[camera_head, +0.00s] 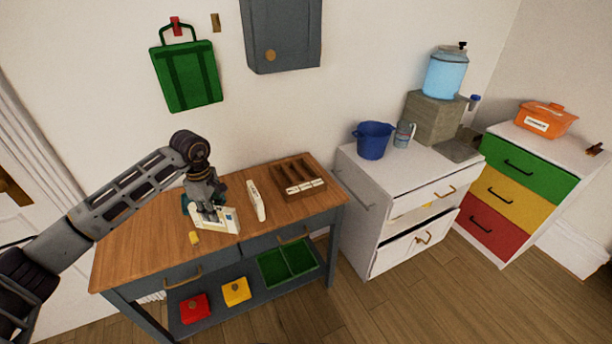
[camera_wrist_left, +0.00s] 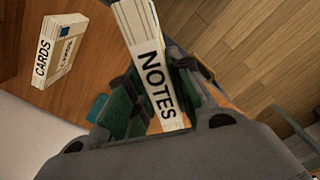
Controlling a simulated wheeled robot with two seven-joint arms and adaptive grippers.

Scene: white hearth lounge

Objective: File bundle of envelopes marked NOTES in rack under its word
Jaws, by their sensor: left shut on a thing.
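The bundle marked NOTES (camera_wrist_left: 155,75) is a cream block with black letters, held between the green-padded fingers of my left gripper (camera_wrist_left: 153,112) in the wrist view. In the head view my left gripper (camera_head: 209,210) points down over the wooden table top, shut on this pale bundle (camera_head: 230,222). Whether the bundle touches the table is unclear. A second bundle, marked CARDS (camera_wrist_left: 58,50), is on the table; a pale bundle (camera_head: 256,201) stands right of the gripper in the head view. The rack (camera_head: 293,172) is a brown compartmented tray with white labels, too small to read, at the table's right. My right gripper is out of view.
A white cabinet (camera_head: 375,195) with a blue bucket (camera_head: 374,140) stands to the right. A green bag (camera_head: 186,75) hangs on the wall behind. The table's left part is clear.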

